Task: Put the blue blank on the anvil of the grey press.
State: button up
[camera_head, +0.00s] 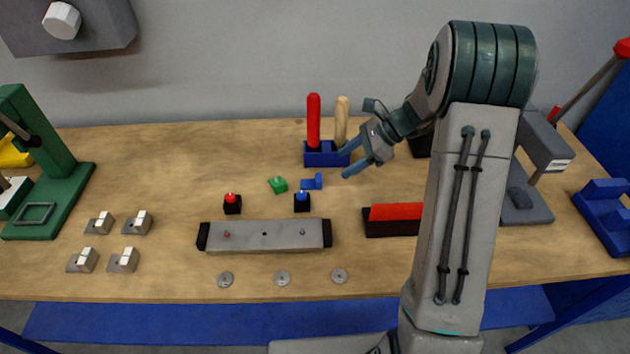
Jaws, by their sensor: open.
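The blue blank (312,182) is a small stepped piece lying on the wooden table near the middle. My gripper (346,163) is open and empty, a short way right of and above the blue blank in the picture, and apart from it. Its two blue-green fingers point left. The grey press (545,148) stands at the right, partly hidden behind my arm. Its lever has a red knob at the far right. The anvil (518,198) is a dark block on the press's base, and nothing shows on it.
A green blank (278,185) lies left of the blue one. Black blocks with a blue cap (302,203) and a red cap (232,205) stand nearby. A blue tool holder (322,154) stands behind; a grey bar (265,237) lies in front. A green press (45,165) stands left.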

aim_at(326, 184)
jog(key=p+x, duration=0.1)
jog(key=x, duration=0.7)
jog(key=shift+w+f, duration=0.1)
jog(key=c, duration=1.1)
jog(key=shift+c, duration=0.2)
